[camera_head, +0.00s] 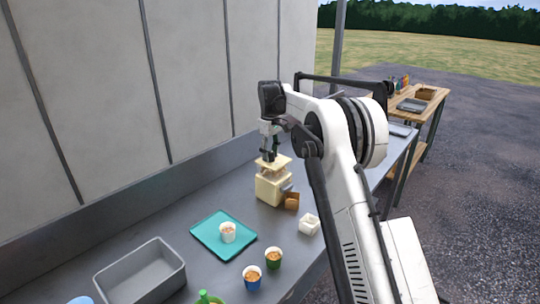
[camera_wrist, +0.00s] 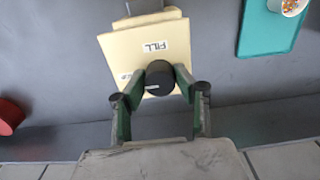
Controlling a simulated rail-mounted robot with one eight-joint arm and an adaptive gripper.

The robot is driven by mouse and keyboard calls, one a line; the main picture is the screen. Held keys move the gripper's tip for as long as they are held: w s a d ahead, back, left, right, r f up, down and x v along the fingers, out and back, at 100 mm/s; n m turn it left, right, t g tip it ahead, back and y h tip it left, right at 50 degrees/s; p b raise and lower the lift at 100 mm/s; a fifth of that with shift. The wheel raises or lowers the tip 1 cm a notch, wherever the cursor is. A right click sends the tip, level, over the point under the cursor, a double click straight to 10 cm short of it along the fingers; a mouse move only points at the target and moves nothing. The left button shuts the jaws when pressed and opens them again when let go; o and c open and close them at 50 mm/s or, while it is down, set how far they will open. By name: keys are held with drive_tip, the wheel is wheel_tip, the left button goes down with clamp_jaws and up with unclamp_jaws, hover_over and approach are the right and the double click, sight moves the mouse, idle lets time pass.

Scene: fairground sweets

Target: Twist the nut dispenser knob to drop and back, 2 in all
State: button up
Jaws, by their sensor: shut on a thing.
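The nut dispenser (camera_head: 268,190) is a cream box with a flat top, standing on the grey counter. In the wrist view its cream top (camera_wrist: 120,50) carries a "FILL" label. A round dark knob (camera_wrist: 160,77) shows at its edge there. My gripper (camera_head: 268,157) comes down from above onto the dispenser. In the wrist view the green fingers of my gripper (camera_wrist: 161,84) are shut on the knob, one on each side. The knob is hidden in the head view.
A teal tray (camera_head: 207,238) holds a filled white cup (camera_head: 228,233). A grey bin (camera_head: 116,272) is at left.

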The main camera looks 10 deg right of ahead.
sight(270, 153)
idle(0.5)
drive_tip(key=o, duration=1.1)
wheel_tip(270, 153, up, 12)
drive_tip(key=shift+r, duration=0.1)
